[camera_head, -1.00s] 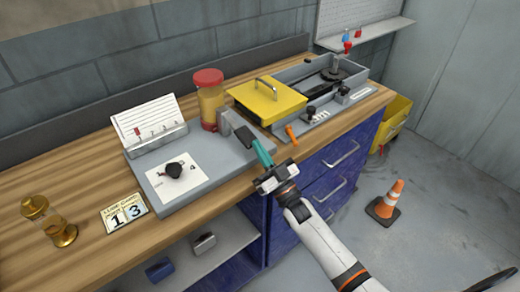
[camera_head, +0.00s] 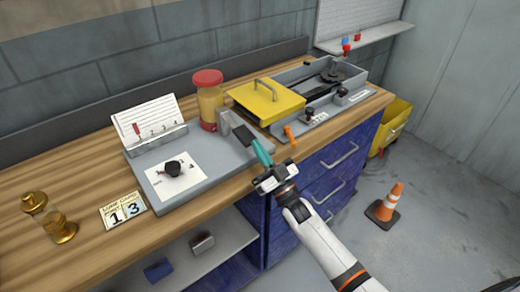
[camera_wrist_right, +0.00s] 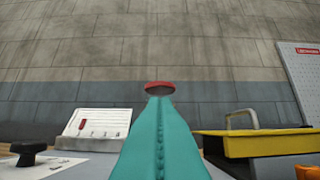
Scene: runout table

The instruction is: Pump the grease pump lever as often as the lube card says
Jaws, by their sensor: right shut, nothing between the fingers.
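The lube card (camera_head: 123,211) lies on the bench at left and shows the digits 1 and 3. The grease pump has a grey base (camera_head: 205,190), a red-lidded amber jar (camera_head: 209,105) and a grey-black lever (camera_head: 243,133) at its right end. My right gripper (camera_head: 257,145) has teal fingers, shut and empty, with the tips close beside the lever's near end. I cannot tell if they touch it. In the right wrist view the shut fingers (camera_wrist_right: 160,135) hide the lever, and the red lid (camera_wrist_right: 160,86) shows beyond their tips. My left gripper is not in view.
A black knob (camera_head: 174,169) sits on a white numbered plate, with a card holder (camera_head: 155,140) behind. Brass parts (camera_head: 58,226) stand at left. A yellow-lidded grey tray (camera_head: 265,102) with an orange handle (camera_head: 290,134) is at right. A cone (camera_head: 387,205) stands on the floor.

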